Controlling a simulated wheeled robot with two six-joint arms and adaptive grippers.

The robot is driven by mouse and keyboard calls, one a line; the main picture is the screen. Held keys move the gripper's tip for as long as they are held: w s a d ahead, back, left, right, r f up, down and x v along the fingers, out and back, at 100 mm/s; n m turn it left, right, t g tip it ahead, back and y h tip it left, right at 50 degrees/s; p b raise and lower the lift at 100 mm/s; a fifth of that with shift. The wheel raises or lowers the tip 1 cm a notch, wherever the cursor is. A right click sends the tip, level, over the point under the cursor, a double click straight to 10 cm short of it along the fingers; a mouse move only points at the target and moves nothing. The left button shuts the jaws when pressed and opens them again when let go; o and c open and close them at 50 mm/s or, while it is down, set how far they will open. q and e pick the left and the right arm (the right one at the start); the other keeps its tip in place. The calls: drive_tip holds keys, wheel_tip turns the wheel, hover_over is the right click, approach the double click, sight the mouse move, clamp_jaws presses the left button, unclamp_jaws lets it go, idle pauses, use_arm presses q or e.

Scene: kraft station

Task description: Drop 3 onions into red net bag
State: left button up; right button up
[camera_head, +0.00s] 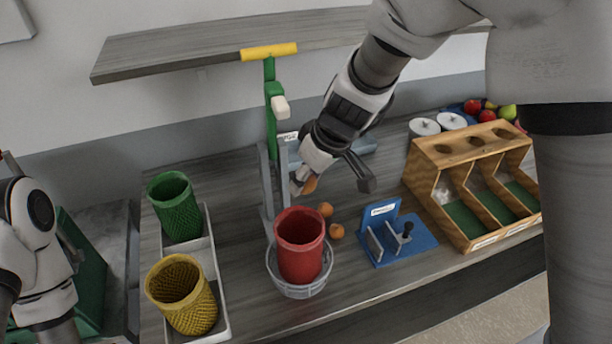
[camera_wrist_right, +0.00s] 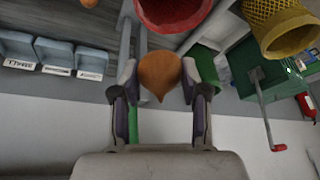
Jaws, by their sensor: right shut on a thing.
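The red net bag (camera_head: 300,246) stands open-topped in a round wire basket (camera_head: 297,291) near the front of the table; part of the bag also shows at the top of the right wrist view (camera_wrist_right: 172,12). My right gripper (camera_head: 306,185) is shut on an onion (camera_wrist_right: 160,75), held above the table just behind the bag. That onion shows partly in the head view (camera_head: 310,184). Two more onions lie on the table right of the bag, one farther back (camera_head: 325,209) and one nearer (camera_head: 337,231). My left arm shows at the left edge; its fingertips are not visible.
A green net bag (camera_head: 175,207) and a yellow net bag (camera_head: 182,294) stand in a grey tray at left. A green upright stand with a yellow top (camera_head: 269,51) rises behind the red bag. A blue holder (camera_head: 397,240) and wooden bins (camera_head: 470,152) stand at right.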

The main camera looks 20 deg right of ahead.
drive_tip(key=f+b, duration=0.1)
drive_tip(key=f, duration=0.1)
drive_tip(key=s+f+b, duration=0.1)
drive_tip(key=f+b, duration=0.1)
drive_tip(key=f, duration=0.1)
drive_tip(key=shift+s, duration=0.15)
drive_tip(key=shift+w+f, duration=0.2)
drive_tip(key=shift+w, duration=0.05)
drive_tip(key=shift+s+r, duration=0.1)
drive_tip(key=o, duration=1.2)
drive_tip(key=shift+s+r, duration=0.15)
drive_tip(key=shift+s, duration=0.2)
drive_tip(key=shift+c, duration=0.2)
drive_tip(key=shift+w, duration=0.3)
use_arm(q)
drive_tip(key=f, duration=0.1)
drive_tip(key=s+f, duration=0.1)
drive_tip(key=f, duration=0.1)
drive_tip(key=shift+f, duration=0.1)
use_arm(e)
drive_tip(key=v, duration=1.1)
drive_tip(key=shift+s+r, duration=0.2)
drive_tip(key=shift+r, duration=0.15)
drive_tip(key=shift+d, duration=0.1)
